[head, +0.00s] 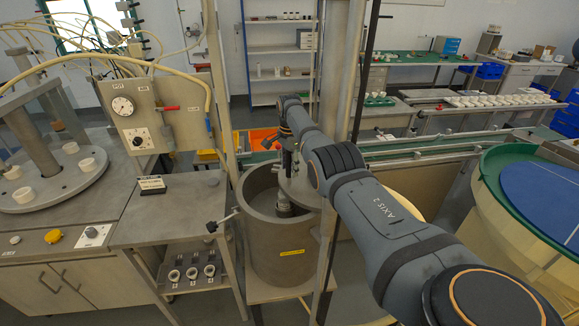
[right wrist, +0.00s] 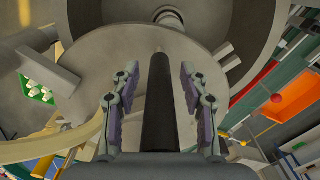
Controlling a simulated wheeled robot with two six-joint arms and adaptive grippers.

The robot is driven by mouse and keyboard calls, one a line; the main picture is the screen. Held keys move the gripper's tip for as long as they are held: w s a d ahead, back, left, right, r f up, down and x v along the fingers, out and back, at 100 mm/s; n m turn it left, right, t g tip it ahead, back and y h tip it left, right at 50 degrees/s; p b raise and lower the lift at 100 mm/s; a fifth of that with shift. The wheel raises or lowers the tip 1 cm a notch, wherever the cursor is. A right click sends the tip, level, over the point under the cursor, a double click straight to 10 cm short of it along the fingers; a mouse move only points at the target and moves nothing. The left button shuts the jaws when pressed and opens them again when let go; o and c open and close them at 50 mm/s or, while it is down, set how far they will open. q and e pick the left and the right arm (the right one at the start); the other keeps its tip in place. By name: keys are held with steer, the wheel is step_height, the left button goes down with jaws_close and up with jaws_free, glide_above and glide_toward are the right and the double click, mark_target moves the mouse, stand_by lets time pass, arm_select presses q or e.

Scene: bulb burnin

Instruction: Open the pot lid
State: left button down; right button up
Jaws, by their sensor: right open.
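The grey cylindrical pot (head: 282,255) stands in the middle of the head view, with a yellow label on its front. Its mouth is partly uncovered, and the inside shows. The pot lid (head: 303,190), a grey disc, sits off to the right side over the mouth. It fills much of the right wrist view (right wrist: 125,52). A dark upright handle (right wrist: 160,105) stands between the fingers of my right gripper (right wrist: 159,95). The fingers are open on either side of it, with a visible gap to each. In the head view my arm partly hides the lid. My left gripper is out of view.
A metal post (head: 343,80) rises just behind the pot on the right. A side table (head: 165,215) and a pressure gauge panel (head: 135,115) are on the left. A green-rimmed round tub (head: 500,185) stands at the right.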

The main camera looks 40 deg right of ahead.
step_height(320, 180, up, 8)
steer(key=shift+f, duration=0.25)
